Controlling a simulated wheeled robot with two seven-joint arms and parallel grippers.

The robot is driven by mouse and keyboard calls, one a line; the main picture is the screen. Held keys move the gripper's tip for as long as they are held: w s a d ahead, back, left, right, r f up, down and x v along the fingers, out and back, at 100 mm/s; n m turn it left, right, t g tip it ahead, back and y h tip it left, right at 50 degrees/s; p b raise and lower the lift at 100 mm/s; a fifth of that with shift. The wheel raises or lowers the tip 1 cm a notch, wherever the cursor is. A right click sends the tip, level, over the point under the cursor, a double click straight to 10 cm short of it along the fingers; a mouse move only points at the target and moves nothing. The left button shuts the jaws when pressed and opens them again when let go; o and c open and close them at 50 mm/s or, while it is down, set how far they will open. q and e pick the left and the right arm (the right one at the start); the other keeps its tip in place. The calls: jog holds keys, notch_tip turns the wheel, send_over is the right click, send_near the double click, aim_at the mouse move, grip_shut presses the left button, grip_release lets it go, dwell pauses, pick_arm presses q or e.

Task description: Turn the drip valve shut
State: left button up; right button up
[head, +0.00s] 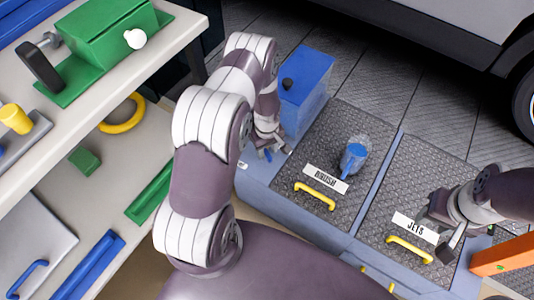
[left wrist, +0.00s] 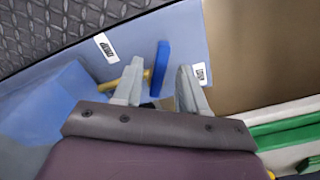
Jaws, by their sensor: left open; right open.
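In the head view only a bit of blue (head: 268,155) shows by my left gripper. My left gripper (head: 272,143) is open, and its fingers (left wrist: 159,85) stand on either side of the lever, with gaps visible. Whether a finger touches the yellow stem I cannot tell. The blue tank (head: 307,85) has a black cap. My right gripper (head: 446,238) is open and empty near the JETS hatch.
An orange object (head: 505,256) lies at the right. A shelf (head: 130,75) with a green box (head: 110,40) is at the left.

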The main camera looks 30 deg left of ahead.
pick_arm(q)
jog(key=shift+f, duration=0.65)
grip_shut()
